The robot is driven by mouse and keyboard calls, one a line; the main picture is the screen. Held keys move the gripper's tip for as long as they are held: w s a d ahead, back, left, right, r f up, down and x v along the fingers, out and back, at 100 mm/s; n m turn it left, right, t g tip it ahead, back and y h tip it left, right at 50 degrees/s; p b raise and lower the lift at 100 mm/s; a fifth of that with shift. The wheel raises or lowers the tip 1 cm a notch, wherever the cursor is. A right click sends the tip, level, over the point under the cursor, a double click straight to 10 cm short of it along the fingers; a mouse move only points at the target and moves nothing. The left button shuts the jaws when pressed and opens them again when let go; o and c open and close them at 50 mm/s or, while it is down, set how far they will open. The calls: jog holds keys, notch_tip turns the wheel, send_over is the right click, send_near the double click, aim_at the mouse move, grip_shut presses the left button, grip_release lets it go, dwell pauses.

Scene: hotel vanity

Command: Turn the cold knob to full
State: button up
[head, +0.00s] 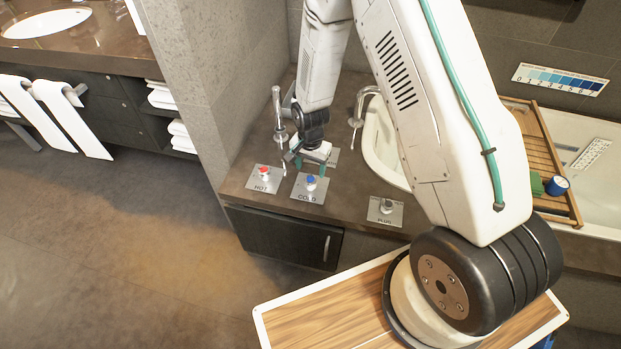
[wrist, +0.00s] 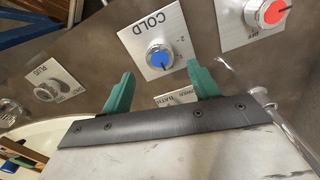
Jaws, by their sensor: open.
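The cold knob (head: 310,183) is a silver knob with a blue cap on a square plate marked COLD, on the brown vanity top. It also shows in the wrist view (wrist: 160,58), with a dark pointer line on its cap. My gripper (head: 307,165) is open, its green fingers just behind and above the cold knob in the head view. In the wrist view my gripper (wrist: 160,88) has its fingers apart, and the knob appears between and beyond their tips. I cannot tell any contact. Nothing is held.
The red hot knob (head: 264,172) is close on the left. The plug knob (head: 386,206) is to the right. A plate marked BATH (wrist: 175,98) is partly hidden by my gripper. A tap (head: 360,105) and white basin (head: 385,145) stand behind.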

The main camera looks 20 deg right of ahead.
aim_at(311, 179)
notch_tip(311, 179, down, 6)
jog(key=shift+f, duration=0.1)
jog(key=c, duration=1)
